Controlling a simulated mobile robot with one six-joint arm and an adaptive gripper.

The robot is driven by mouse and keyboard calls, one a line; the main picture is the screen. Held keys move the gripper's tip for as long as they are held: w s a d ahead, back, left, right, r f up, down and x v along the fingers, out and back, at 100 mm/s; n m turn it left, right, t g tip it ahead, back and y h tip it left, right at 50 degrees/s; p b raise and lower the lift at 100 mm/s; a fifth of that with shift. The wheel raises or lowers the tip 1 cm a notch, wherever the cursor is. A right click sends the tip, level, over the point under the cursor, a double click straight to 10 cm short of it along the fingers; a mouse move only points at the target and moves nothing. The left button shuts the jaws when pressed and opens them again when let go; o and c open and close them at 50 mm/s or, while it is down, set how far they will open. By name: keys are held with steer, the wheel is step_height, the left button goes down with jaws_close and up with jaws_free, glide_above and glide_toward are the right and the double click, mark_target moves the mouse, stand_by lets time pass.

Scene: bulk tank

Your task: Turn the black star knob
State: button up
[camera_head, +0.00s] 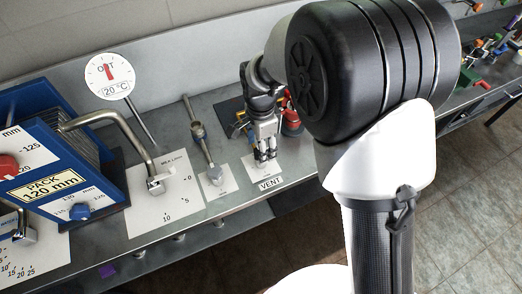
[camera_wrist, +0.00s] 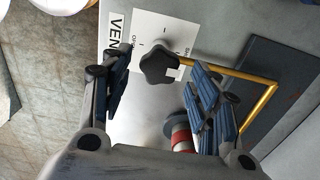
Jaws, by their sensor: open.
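The black star knob (camera_wrist: 160,66) sits on a white plate (camera_wrist: 150,22) beside a "VENT" label (camera_wrist: 116,27). In the wrist view the knob lies between the tips of my gripper (camera_wrist: 158,62), one finger on each side, with gaps visible. The gripper is open and holds nothing. In the head view my gripper (camera_head: 265,156) points down over the white plate by the "VENT" label (camera_head: 270,183), and the knob cannot be made out there behind the fingers. I cannot tell the exact height of the fingertips relative to the knob.
A bent brass rod (camera_wrist: 245,79) runs right from near the knob. A red-and-white object (camera_wrist: 182,138) stands close to the right finger. In the head view, a metal lever (camera_head: 199,135), a bent handle (camera_head: 125,135) and a blue pack (camera_head: 95,190) stand left along the bench.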

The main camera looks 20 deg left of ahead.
steer(key=shift+f, duration=0.9)
steer(key=c, duration=1)
steer(key=shift+c, duration=0.2)
